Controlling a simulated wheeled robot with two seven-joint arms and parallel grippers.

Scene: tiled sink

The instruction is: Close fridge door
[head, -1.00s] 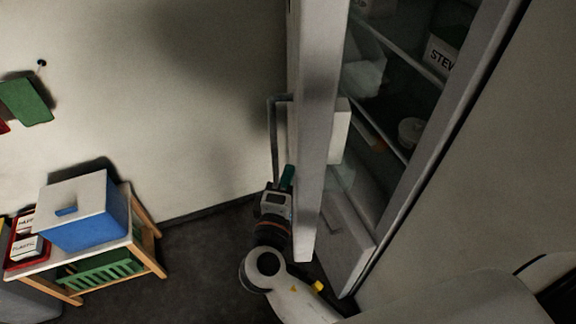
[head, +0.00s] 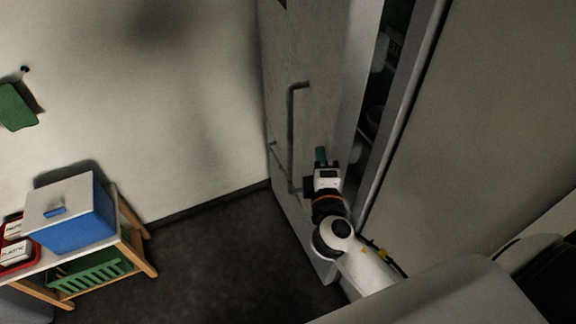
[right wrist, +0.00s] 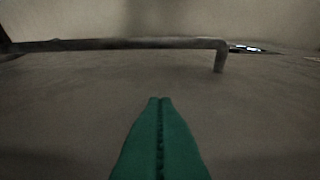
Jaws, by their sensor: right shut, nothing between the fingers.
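The fridge door (head: 300,130) is grey and stands partly open, with a narrow gap to the fridge body (head: 410,90) at the right. Its bar handle (head: 291,135) is on the outer face. My right gripper (head: 321,156) is at the outer face, right of the handle, shut and empty. In the right wrist view the green fingertips (right wrist: 160,105) are together in front of the door face, and the handle (right wrist: 120,44) runs across beyond them. I cannot tell whether the fingertips touch the door. My left gripper is not in view.
A small wooden table (head: 135,245) stands at the left with a blue box (head: 75,225) and a green basket (head: 92,276). Dark floor (head: 225,255) is clear between the table and the door. A wall is behind.

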